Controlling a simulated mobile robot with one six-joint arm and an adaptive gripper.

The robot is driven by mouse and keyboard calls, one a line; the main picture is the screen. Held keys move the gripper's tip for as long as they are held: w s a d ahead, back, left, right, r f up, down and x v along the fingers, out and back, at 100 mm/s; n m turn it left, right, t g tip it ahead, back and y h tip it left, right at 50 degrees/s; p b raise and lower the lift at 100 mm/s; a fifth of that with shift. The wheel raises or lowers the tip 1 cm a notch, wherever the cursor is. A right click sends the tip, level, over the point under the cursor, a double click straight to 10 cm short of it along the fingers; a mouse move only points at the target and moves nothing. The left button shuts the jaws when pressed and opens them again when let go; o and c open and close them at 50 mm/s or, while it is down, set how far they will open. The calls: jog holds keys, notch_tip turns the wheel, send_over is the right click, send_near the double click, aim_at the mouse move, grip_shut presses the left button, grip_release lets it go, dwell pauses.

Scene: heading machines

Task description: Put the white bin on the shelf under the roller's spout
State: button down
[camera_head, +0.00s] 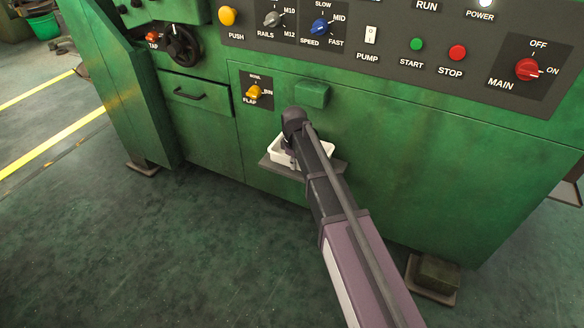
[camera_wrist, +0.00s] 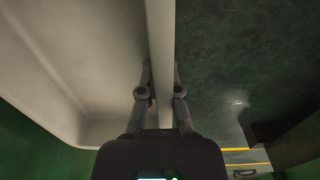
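The white bin (camera_head: 281,155) is at the small grey shelf (camera_head: 270,168) on the front of the green machine, below the green spout (camera_head: 312,95). I cannot tell whether its base rests fully on the shelf, as my arm covers its middle. My gripper (camera_wrist: 162,75) straddles one wall of the bin in the wrist view, one finger inside and one outside. Both fingers lie close against that wall and appear shut on it. The bin's pale inside (camera_wrist: 95,60) fills the left of the wrist view and looks empty where seen.
The flap knob (camera_head: 254,93) and a drawer (camera_head: 197,95) are left of the spout. The control panel (camera_head: 390,40) with knobs and buttons runs above. A machine foot (camera_head: 433,275) stands at lower right. The green floor (camera_head: 180,250) in front is clear.

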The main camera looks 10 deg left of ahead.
jog(key=shift+w+d+f, duration=0.1)
jog(key=shift+w+d, duration=0.05)
jog(key=shift+w, duration=0.3)
jog(key=shift+w+f+b, duration=0.1)
jog(key=shift+f+b, duration=0.2)
jog(key=shift+b, duration=0.05)
jog(key=shift+w+d+f+b, duration=0.15)
jog(key=shift+f+b, duration=0.7)
jog(key=shift+f+b, duration=0.55)
jog(key=c, duration=0.7)
grip_release()
jog(key=shift+r, duration=0.1)
